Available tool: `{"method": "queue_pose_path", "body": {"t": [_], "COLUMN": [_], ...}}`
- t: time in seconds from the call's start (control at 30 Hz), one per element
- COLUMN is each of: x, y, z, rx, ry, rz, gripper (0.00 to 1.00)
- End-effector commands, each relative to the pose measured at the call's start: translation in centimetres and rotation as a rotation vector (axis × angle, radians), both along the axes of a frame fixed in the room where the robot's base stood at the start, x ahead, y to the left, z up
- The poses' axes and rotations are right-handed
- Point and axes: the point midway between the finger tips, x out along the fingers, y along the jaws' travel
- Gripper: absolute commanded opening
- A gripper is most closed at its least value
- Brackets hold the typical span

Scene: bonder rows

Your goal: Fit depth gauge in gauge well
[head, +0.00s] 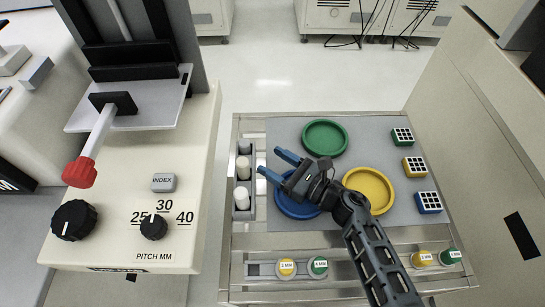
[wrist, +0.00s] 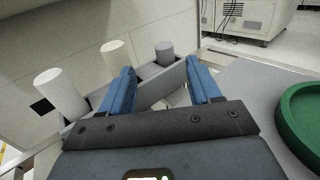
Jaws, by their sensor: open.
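No part is marked as the depth gauge or gauge well. Round yellow-topped (head: 286,267) and green-topped (head: 317,266) pieces with MM labels sit at the cart's front, by a grey rack (head: 262,270); similar yellow (head: 422,259) and green (head: 449,257) pieces are at front right. A narrow grey holder (head: 246,212) at the cart's left holds white cylinders (head: 243,167) and a grey cylinder, clearer in the wrist view (wrist: 164,53). My gripper (head: 275,163) is open and empty above the blue dish, pointing toward the holder. In the wrist view, the grey cylinder stands beyond the gap between the fingers (wrist: 161,80).
Green (head: 325,137), yellow (head: 369,188) and blue (head: 294,208) dishes lie on a grey mat (head: 285,130), with several patterned blocks (head: 414,167) to the right. A bonder (head: 120,220) with a red-tipped lever stands left, a beige panel right.

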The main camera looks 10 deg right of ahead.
Motion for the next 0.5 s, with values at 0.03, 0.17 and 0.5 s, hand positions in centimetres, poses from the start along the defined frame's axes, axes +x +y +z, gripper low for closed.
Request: {"method": "queue_pose_path", "body": {"t": [0.03,0.17,0.5], "x": [0.1,0.2,2.6], "y": [0.0,0.1,2.3], "z": [-0.6,-0.8,-0.8], "rx": [-0.002,-0.007,-0.005], "ry": [-0.002,-0.005,-0.005], "rz": [0.001,0.003,0.004], "gripper": [0.62,0.62,0.62]}}
